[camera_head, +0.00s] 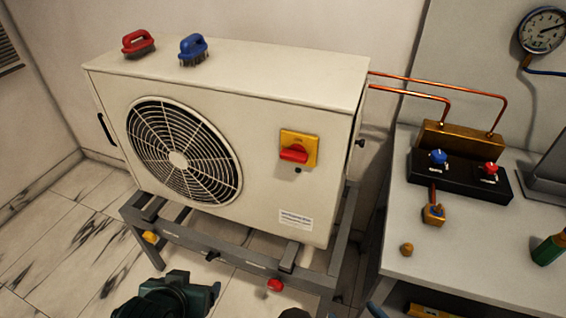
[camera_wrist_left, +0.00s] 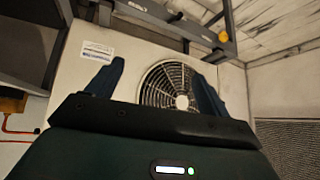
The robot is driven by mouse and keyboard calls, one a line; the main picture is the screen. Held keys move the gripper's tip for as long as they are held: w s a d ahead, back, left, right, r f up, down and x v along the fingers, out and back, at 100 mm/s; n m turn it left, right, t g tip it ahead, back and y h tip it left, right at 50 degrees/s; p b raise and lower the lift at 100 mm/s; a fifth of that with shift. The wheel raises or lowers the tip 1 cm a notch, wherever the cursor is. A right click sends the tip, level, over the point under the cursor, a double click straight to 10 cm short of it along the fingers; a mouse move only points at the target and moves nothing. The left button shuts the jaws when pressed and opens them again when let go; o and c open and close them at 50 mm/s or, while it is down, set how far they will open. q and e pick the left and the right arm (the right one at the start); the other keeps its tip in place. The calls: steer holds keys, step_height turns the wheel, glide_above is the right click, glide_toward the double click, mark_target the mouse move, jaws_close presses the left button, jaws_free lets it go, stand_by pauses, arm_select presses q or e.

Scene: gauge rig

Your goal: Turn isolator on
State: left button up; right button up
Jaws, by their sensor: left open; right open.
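The isolator (camera_head: 298,149) is a yellow square plate with a red rotary handle, on the right part of the white fan unit's front (camera_head: 262,105). The red handle lies roughly horizontal. My left gripper (camera_head: 172,296) shows as a dark shape at the bottom edge, below and left of the isolator and apart from it. In the left wrist view its two fingers (camera_wrist_left: 157,85) are spread and empty, facing the fan front, which appears upside down. The isolator cannot be made out there. Dark tips at the bottom edge of the head view seem to be my right gripper (camera_head: 335,313), mostly cut off.
The unit stands on a grey frame (camera_head: 190,243). A bench (camera_head: 455,255) at right holds a valve block (camera_head: 460,145); copper pipes link it to the unit. The isolator's front is clear.

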arm_select(q)
steer(key=w+d+r+t, duration=0.5)
steer(key=w, duration=0.4)
steer(key=m+t+h, duration=0.3)
steer(key=t+h, duration=0.1)
steer(key=h, duration=0.2)
glide_toward(292, 160)
steer(key=p+x, duration=0.1)
steer(key=x, duration=0.8)
steer(key=shift+w+d, duration=0.1)
steer(key=shift+w, duration=0.1)
steer(key=c, duration=1)
